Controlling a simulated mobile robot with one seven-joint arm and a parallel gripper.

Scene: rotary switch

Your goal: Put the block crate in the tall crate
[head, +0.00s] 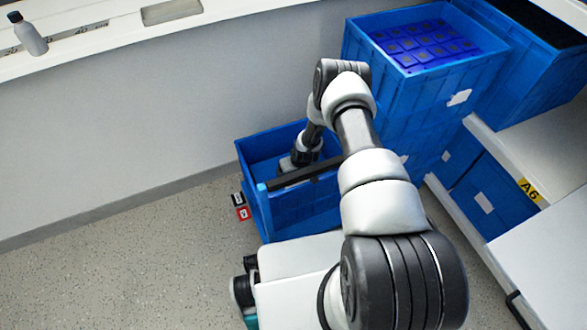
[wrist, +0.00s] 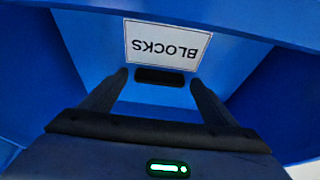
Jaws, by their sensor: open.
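A blue crate (head: 290,215) stands on the floor against the low wall, and my arm reaches down into its open top. My gripper (wrist: 159,78) is open and empty; its two dark fingers point at a blue crate wall. That wall carries a white label reading BLOCKS (wrist: 167,45), upside down in the wrist view. A dark handle slot (wrist: 160,76) lies just below it, between the fingertips. In the head view the fingertips are hidden inside the crate. A taller blue crate stack (head: 425,95) stands to the right, with a dark blue slotted layer in its top.
Small red and dark blocks (head: 241,206) lie on the floor left of the crate. More blue crates (head: 525,60) and a white shelf marked A6 (head: 540,150) are at the right. A bottle (head: 29,35) stands on the ledge. The floor at left is clear.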

